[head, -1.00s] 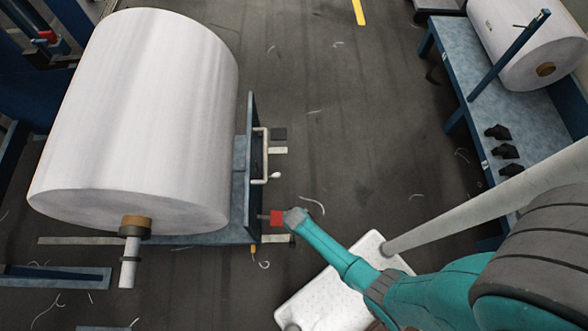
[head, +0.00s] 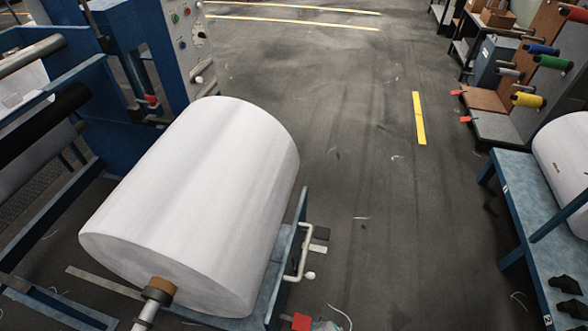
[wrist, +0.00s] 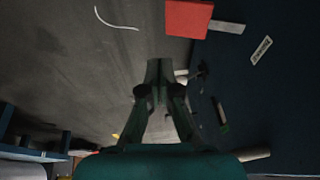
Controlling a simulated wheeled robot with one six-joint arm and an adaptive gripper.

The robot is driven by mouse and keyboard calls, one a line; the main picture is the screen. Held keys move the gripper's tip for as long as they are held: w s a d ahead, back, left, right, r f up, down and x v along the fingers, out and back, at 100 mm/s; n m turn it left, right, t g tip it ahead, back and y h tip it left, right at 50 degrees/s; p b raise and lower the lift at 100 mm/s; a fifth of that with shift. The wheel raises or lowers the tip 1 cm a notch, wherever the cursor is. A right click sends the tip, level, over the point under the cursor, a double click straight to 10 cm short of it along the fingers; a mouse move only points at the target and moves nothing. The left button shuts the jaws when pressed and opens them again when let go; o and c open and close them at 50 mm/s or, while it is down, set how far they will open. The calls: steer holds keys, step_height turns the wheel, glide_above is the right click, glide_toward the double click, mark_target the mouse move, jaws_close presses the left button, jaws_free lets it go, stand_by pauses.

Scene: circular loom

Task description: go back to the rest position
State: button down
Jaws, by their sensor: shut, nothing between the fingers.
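My gripper (wrist: 157,82) shows in the wrist view with its two dark fingers together and nothing between them. It points over dark floor, beside a dark blue panel (wrist: 270,90). A red block (wrist: 187,18) lies beyond the fingertips, apart from them in the picture. In the head view the red block (head: 301,321) is at the bottom edge, by the blue roll stand (head: 284,262). Only a small teal bit of my arm shows beside it there; the fingers cannot be made out.
A large white roll (head: 200,205) rests on the stand, with a white crank handle (head: 305,262) at its side. A blue table (head: 525,225) with another white roll (head: 568,160) stands at right. The floor (head: 390,230) between is open, with loose thread scraps.

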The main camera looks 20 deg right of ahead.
steer(key=s+r+n+t, duration=0.4)
steer(key=s+r+t, duration=0.1)
steer(key=s+r, duration=0.9)
steer(key=s+r+n+t, duration=0.1)
steer(key=s+r+t, duration=0.2)
steer(key=r, duration=1.4)
steer(key=s+r+n+t+y, duration=0.1)
steer(key=s+r+n+t, duration=0.1)
steer(key=r, duration=1.6)
steer(key=shift+s+a+r+t, duration=0.3)
steer(key=shift+s+t, duration=0.4)
steer(key=shift+s, duration=0.3)
